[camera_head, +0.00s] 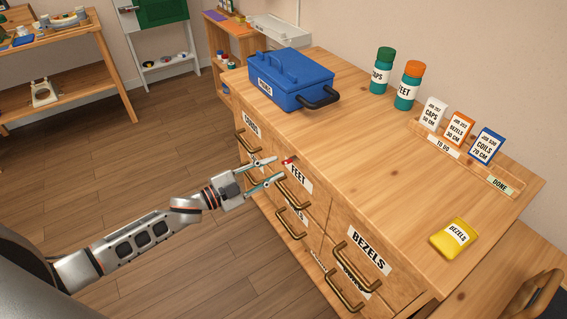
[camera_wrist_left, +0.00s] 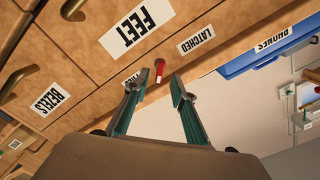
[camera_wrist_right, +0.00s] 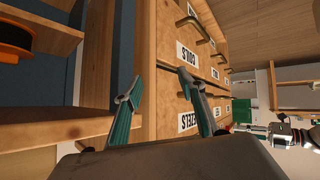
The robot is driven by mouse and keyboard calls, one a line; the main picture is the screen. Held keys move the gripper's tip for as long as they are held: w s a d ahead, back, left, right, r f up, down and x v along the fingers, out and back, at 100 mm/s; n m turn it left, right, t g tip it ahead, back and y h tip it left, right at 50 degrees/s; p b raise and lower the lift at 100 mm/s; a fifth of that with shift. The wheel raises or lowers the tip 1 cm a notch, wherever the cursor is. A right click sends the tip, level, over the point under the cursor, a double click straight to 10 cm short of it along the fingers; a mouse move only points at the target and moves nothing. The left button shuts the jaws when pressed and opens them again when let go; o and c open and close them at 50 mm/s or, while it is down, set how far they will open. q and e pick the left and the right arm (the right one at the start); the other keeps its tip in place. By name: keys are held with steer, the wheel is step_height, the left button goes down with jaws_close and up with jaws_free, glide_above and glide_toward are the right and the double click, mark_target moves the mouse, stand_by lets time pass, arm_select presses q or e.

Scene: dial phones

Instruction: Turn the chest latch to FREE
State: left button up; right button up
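The chest (camera_head: 330,215) is wooden, with labelled drawers and brass handles. Its latch is a small red lever (camera_head: 289,160) on the front, near the FEET label; it also shows in the left wrist view (camera_wrist_left: 159,70), close to a LATCHED label (camera_wrist_left: 197,40). My left gripper (camera_head: 274,170) is open in front of the chest. In the left wrist view its fingers (camera_wrist_left: 154,82) stand apart with the red lever just beyond and between their tips; contact cannot be told. My right gripper (camera_wrist_right: 160,85) is open and empty, beside the chest front near the COILS drawer.
A blue PHONES box (camera_head: 290,75), two teal bottles (camera_head: 382,72), a card rack (camera_head: 470,160) and a yellow BEZELS packet (camera_head: 453,238) are on the chest top. Brass drawer handles (camera_head: 292,190) stick out near my left gripper. The floor at the left is clear.

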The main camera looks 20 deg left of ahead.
arm_select(q)
steer(key=v, duration=0.6)
steer(key=shift+s, duration=0.1)
stand_by(0.4)
